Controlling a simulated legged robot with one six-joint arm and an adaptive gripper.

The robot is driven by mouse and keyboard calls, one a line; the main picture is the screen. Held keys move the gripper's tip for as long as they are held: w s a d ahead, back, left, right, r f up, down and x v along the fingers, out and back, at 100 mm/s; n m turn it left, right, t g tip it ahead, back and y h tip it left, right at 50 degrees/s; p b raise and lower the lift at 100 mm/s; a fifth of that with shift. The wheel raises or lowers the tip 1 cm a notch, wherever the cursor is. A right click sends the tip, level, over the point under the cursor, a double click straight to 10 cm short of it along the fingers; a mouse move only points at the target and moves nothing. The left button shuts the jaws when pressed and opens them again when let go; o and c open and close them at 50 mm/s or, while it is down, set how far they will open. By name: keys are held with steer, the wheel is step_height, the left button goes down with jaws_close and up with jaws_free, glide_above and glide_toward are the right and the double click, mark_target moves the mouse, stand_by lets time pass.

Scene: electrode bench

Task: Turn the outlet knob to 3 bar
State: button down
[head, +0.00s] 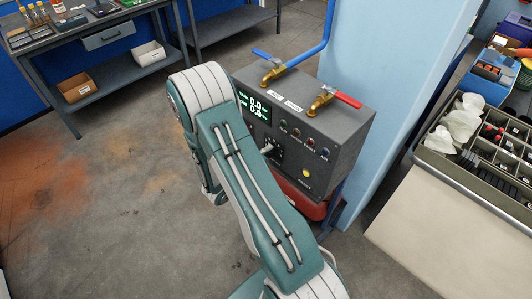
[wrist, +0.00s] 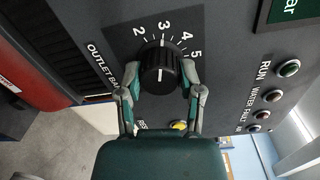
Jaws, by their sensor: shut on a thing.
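The outlet knob (wrist: 160,72) is black and ridged, with a white pointer line, and fills the upper middle of the wrist view. The line points up at about the 3 on the dial (wrist: 164,26); 2 is to its left, 4 and 5 to its right. My gripper (wrist: 161,80) has a finger on each side of the knob and is shut on it.
A blue-handled valve (head: 270,70) and a red-handled valve (head: 330,99) stand on top of the box. Run, water and fault lamps (wrist: 273,96) and a yellow button (wrist: 179,126) are close to the knob. A blue pillar (head: 385,85) stands behind.

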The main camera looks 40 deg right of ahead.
steer(key=shift+w+f, duration=0.1)
steer(key=shift+w, duration=0.05)
stand_by(0.3)
steer(key=shift+c, duration=1.3)
jaws_free()
steer(key=s+a, duration=0.1)
steer(key=a, duration=1.1)
steer(key=shift+r, duration=0.2)
